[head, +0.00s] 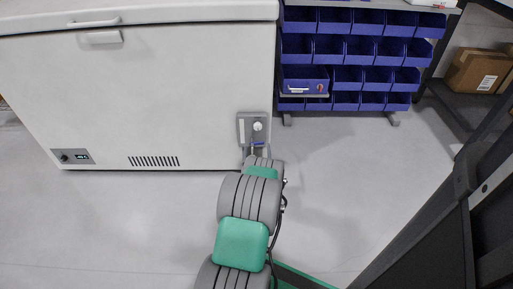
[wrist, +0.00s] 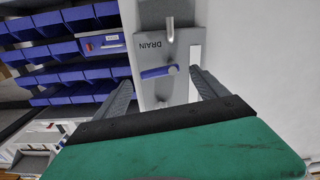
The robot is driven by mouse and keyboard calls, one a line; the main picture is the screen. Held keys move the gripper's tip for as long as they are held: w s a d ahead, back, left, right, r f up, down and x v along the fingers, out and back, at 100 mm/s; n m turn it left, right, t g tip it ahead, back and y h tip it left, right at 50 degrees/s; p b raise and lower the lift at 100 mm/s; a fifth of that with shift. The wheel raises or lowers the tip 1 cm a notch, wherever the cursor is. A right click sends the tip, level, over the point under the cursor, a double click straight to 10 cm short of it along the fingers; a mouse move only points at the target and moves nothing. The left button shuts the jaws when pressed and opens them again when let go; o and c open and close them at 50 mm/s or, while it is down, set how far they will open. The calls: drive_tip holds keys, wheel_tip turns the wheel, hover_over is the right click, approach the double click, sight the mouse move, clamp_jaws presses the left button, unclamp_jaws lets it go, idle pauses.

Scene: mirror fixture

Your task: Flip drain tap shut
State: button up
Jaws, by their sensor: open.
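The drain tap is on a grey panel (head: 241,122) at the lower right corner of the white chest freezer. In the wrist view the panel (wrist: 181,47) is marked DRAIN. A blue lever (wrist: 154,73) runs left from a round grey pivot, nearly level in that picture and crosswise to the panel. A metal spout (wrist: 170,22) shows above it. My gripper (wrist: 161,80) is open, its fingers on either side of the lever with nothing clamped. Whether a finger touches the lever is unclear. In the head view my arm hides most of the gripper, and a bit of blue lever (head: 257,144) shows.
The white freezer (head: 180,90) fills the left of the head view. A rack of blue bins (head: 345,50) stands to the right, with a blue box (head: 303,80) on it. Grey floor (head: 350,190) is clear to the right of my arm. A cardboard box (head: 475,72) sits far right.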

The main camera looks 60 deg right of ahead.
sight(257, 144)
drive_tip(key=b+x, duration=0.1)
drive_tip(key=x, duration=0.3)
drive_tip(key=shift+d+f, duration=0.15)
drive_tip(key=shift+w+d, duration=0.1)
drive_tip(key=shift+d, duration=0.1)
drive_tip(key=shift+c, duration=0.4)
